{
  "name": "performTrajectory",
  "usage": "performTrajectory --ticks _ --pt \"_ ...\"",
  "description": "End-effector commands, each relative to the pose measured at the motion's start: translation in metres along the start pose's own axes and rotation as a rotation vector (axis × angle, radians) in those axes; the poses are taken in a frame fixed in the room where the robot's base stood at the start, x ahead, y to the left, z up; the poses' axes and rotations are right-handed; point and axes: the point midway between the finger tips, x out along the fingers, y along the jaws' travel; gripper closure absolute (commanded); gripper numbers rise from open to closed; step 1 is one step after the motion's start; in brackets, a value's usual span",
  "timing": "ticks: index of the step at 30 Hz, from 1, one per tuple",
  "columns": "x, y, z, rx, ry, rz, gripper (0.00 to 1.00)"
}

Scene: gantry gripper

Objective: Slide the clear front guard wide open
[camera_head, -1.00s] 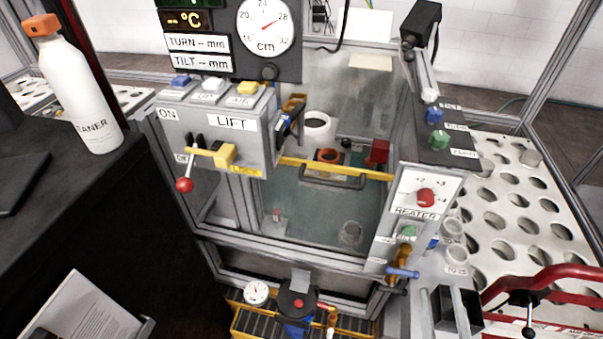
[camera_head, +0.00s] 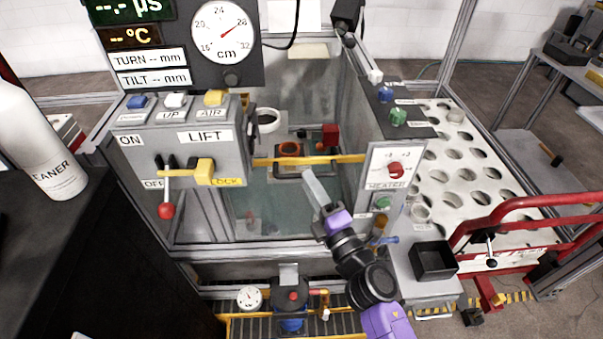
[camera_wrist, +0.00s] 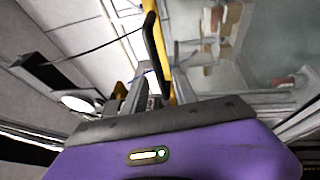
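The clear front guard (camera_head: 282,208) covers the front opening of the machine, and the tank's teal inside shows through it. A yellow bar (camera_head: 335,160) runs across its top, between the lift box and the heater panel. In the wrist view the yellow bar (camera_wrist: 157,50) rises from just beyond my gripper. My gripper (camera_head: 308,176) is in front of the guard, its tips just below the yellow bar near its middle. Whether it touches the bar is unclear. The finger gap is hidden from the head view, and the wrist view does not settle whether it is open.
The lift box (camera_head: 205,150) with its red-knobbed lever (camera_head: 166,210) stands left of the guard. The heater panel (camera_head: 393,170) stands right. A black bin (camera_head: 433,261) and a red rail (camera_head: 520,205) lie further right. A white bottle (camera_head: 35,140) stands at far left.

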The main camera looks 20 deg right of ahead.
Motion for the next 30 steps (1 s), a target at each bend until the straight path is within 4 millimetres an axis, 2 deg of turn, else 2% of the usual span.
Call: performTrajectory --ticks 3,7,18,24,30 --pt "0.018 0.001 0.0 0.0 0.001 0.001 0.66" --pt "0.03 0.0 0.0 0.001 -0.001 0.0 0.66" --pt "0.036 0.0 0.0 0.002 0.0 -0.001 0.66" --pt "0.035 0.0 0.0 0.002 0.0 -0.001 1.0" --pt "0.035 0.0 0.0 0.002 0.0 -0.001 1.0"
